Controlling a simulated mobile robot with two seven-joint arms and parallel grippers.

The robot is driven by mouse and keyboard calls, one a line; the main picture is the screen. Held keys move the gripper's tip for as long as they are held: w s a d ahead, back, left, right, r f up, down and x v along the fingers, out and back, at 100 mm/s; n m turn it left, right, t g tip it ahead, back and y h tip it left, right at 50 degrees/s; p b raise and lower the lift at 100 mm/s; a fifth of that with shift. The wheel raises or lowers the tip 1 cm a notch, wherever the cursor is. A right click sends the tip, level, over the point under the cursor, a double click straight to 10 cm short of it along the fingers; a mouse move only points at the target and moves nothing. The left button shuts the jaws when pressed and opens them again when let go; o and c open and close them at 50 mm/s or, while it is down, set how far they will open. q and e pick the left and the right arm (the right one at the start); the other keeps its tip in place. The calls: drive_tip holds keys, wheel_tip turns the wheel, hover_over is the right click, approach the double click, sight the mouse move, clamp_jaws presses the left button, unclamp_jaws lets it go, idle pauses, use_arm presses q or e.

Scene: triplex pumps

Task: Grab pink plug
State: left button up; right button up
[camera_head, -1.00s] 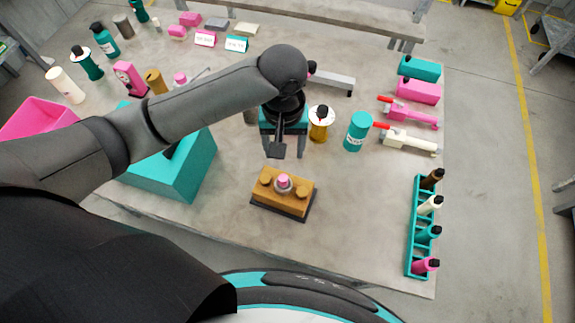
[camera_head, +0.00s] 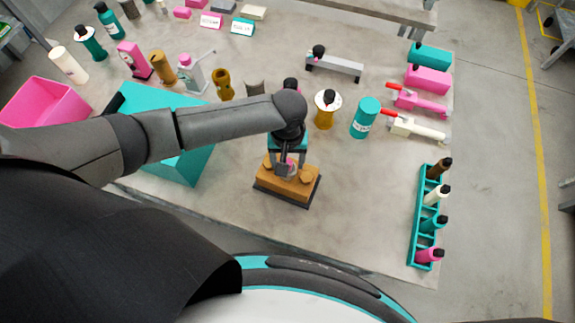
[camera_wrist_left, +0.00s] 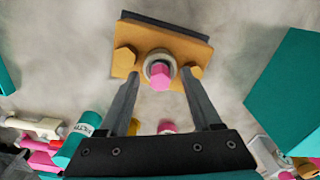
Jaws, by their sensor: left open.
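The pink plug (camera_wrist_left: 160,77) has a hexagonal head. It sits upright in a grey ring on an orange block (camera_wrist_left: 183,45) with a dark base, between two orange hexagonal caps. My left gripper (camera_wrist_left: 160,86) is open over the block, its two fingertips on either side of the plug, with gaps between fingers and plug. In the head view my left gripper (camera_head: 285,167) is above the orange block (camera_head: 298,188) and hides most of the pink plug. I cannot tell the exact height of the fingertips. My right gripper is not in view.
A teal box (camera_head: 180,170) and a pink bin (camera_head: 45,103) stand at left. A teal rack (camera_head: 413,235) with several bottles stands at right. A brown bottle (camera_head: 325,113) and a teal can (camera_head: 365,118) stand behind the block.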

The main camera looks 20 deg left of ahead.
use_arm(q)
drive_tip(key=shift+f, duration=0.55)
clamp_jaws()
